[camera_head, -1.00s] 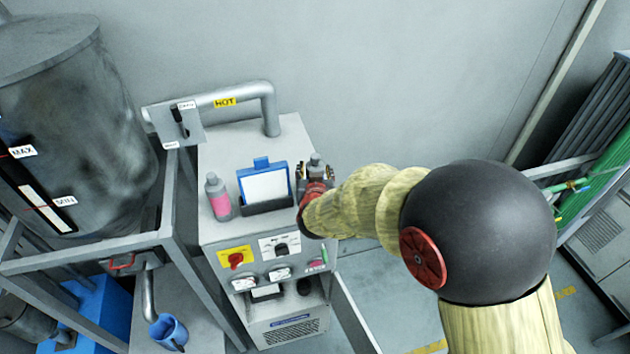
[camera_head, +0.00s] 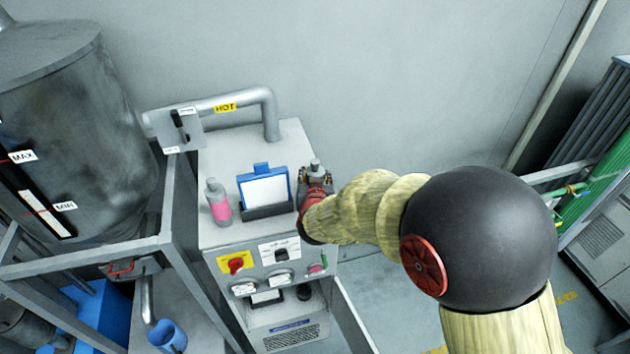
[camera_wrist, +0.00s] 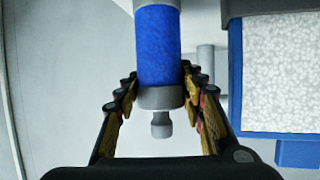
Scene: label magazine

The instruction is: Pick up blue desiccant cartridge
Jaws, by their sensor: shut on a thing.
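The blue desiccant cartridge (camera_wrist: 158,45) is between my fingers in the wrist view, with a blue body and a grey cap and knob at its near end. My gripper (camera_wrist: 160,97) is shut on it, one finger on each side near the grey cap. In the head view my gripper (camera_head: 316,172) is at the right side of the cabinet top. There the cartridge is mostly hidden by the gripper, and only its grey knob (camera_head: 315,163) shows above the fingers. I cannot tell whether its base touches the top.
The grey cabinet (camera_head: 235,160) carries a pink-banded bottle (camera_head: 218,202) and a blue-framed white panel (camera_head: 265,190) just left of my gripper. A pipe marked HOT (camera_head: 235,100) runs behind. A large tank (camera_head: 75,120) stands left. Switches (camera_head: 236,265) are on the cabinet front.

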